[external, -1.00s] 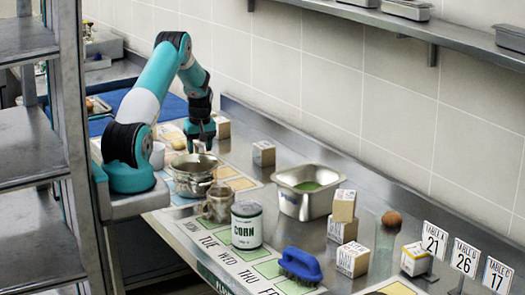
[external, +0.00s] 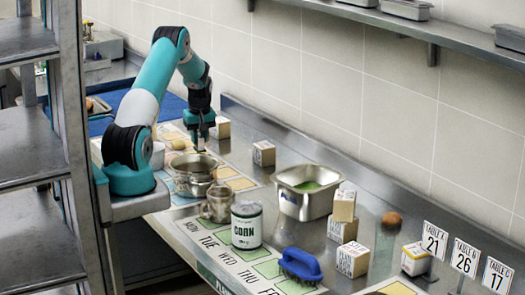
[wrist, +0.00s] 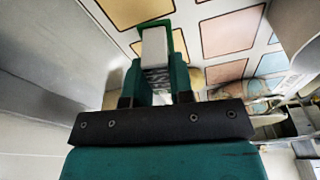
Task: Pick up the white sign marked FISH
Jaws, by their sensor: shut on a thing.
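My gripper (external: 199,141) is at the far end of the counter, above and just behind a steel pot (external: 194,175). In the wrist view its green fingers are shut on a small white sign (wrist: 155,48). The sign is pale on top, with dark marks on the face below. I cannot read the word FISH on it. In the external view only a small light bit of it shows under the fingertips.
A steel mug (external: 217,205), a CORN can (external: 246,226) and a blue brush (external: 299,264) stand along the front. A steel pan (external: 304,203), several lettered cubes and table-number signs (external: 465,258) are to the right. A wall backs the counter.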

